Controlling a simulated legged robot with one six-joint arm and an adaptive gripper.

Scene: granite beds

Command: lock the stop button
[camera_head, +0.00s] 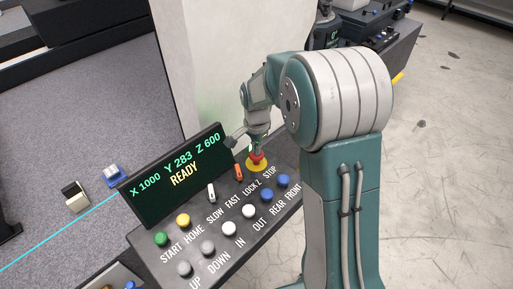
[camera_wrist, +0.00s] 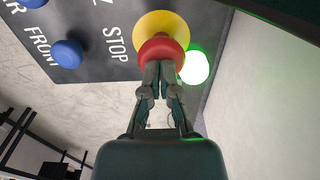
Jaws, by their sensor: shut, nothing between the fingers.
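The stop button is a red mushroom head (camera_head: 257,157) on a yellow disc (camera_head: 257,166), at the far right end of the control panel, beside the STOP label. It also shows in the wrist view as the red head (camera_wrist: 162,51) in front of the yellow disc (camera_wrist: 160,24). My gripper (camera_wrist: 163,66) is shut and empty. Its fingertips are at the red head and appear to touch it; part of the head is hidden behind them. In the head view my gripper (camera_head: 256,148) points down on the button from above.
The panel (camera_head: 203,262) carries several coloured buttons, two small levers and a screen (camera_head: 175,177) reading READY. A green light (camera_wrist: 193,67) glows beside the stop button. A pale wall (camera_head: 215,60) stands close behind the panel. Open floor (camera_head: 440,170) lies to the right.

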